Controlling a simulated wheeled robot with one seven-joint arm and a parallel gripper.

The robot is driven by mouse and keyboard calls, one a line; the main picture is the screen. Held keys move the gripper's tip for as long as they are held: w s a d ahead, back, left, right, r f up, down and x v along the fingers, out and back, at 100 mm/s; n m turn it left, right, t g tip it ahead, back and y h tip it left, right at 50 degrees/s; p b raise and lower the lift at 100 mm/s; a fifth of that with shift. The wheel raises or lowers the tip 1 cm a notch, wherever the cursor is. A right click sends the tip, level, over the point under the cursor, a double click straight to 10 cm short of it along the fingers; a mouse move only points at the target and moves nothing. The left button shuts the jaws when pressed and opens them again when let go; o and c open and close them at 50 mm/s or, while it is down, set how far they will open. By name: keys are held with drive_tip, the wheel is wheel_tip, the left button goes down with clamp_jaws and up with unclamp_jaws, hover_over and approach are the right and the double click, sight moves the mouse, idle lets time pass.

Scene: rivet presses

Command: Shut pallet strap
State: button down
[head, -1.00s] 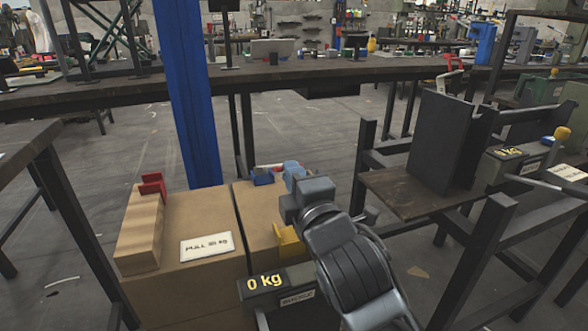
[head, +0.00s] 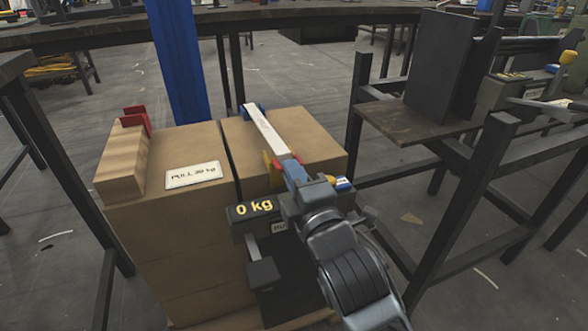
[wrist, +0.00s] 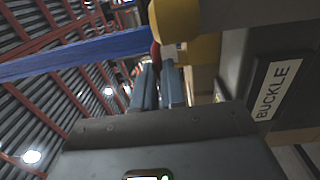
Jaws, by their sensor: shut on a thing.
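A white strap (head: 267,130) lies over the top of the right-hand carton, from a blue piece (head: 252,110) at its far edge towards the near edge. My gripper (head: 292,168) is shut at the strap's near end, beside red and yellow parts. The wrist view shows the grey fingers (wrist: 160,86) close together at a red piece (wrist: 155,55); what lies between them is mostly hidden. The dark buckle unit (head: 240,212) on the carton's front shows "0 kg". Its BUCKLE label (wrist: 276,88) and a yellow rounded part (wrist: 174,20) are close to the fingers in the wrist view.
The left carton (head: 165,205) carries a "PULL 30 kg" card (head: 193,174), a tan block (head: 124,160) and a red bracket (head: 136,119). A blue post (head: 180,60) stands behind. A dark metal frame with a shelf (head: 400,125) stands close on the right.

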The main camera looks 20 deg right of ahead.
drive_tip(key=c, duration=1.2)
unclamp_jaws()
drive_tip(key=s+p, duration=0.2)
drive_tip(key=s, duration=0.5)
drive_tip(key=shift+s+f, duration=0.2)
drive_tip(key=shift+s, duration=0.15)
